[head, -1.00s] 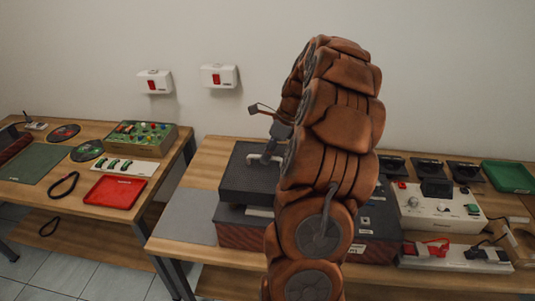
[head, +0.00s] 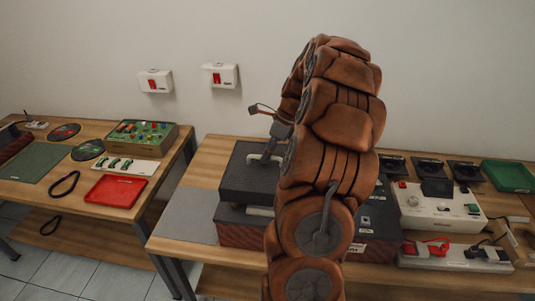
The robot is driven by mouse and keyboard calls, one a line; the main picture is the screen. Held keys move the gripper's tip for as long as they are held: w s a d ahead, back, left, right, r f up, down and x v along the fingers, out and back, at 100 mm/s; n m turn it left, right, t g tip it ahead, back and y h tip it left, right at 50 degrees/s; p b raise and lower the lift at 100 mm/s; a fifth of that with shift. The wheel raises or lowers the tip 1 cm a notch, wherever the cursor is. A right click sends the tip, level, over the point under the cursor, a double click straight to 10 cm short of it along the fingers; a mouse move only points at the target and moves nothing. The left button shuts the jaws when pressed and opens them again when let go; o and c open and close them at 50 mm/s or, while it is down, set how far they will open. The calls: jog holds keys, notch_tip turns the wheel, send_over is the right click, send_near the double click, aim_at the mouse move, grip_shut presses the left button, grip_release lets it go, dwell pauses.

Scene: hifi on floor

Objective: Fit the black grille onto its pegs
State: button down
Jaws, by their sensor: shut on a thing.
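The black grille (head: 243,184) is a dark, flat, squarish panel left of my arm. My gripper (head: 268,157) points down at its upper face and is shut on it; the fingertips are small and partly hidden by my arm. The grille lies roughly level over the left part of a dark reddish box (head: 240,232), with a gap between its front edge and the box. My arm covers the grille's right side. I cannot make out the pegs, or whether the grille touches any.
A grey mat (head: 188,217) lies left of the box on the wooden table. A white control box (head: 437,207), a power strip (head: 455,257) and a green tray (head: 508,176) stand to the right. The left table holds a red tray (head: 115,191) and a green board (head: 142,137).

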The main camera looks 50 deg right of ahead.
aim_at(269, 164)
jog(key=shift+f, duration=0.25)
jog(key=shift+f, duration=0.35)
jog(key=shift+f, duration=0.35)
jog(key=shift+f+b, duration=0.7)
jog(key=shift+f, duration=1.05)
jog(key=c, duration=1.1)
grip_release()
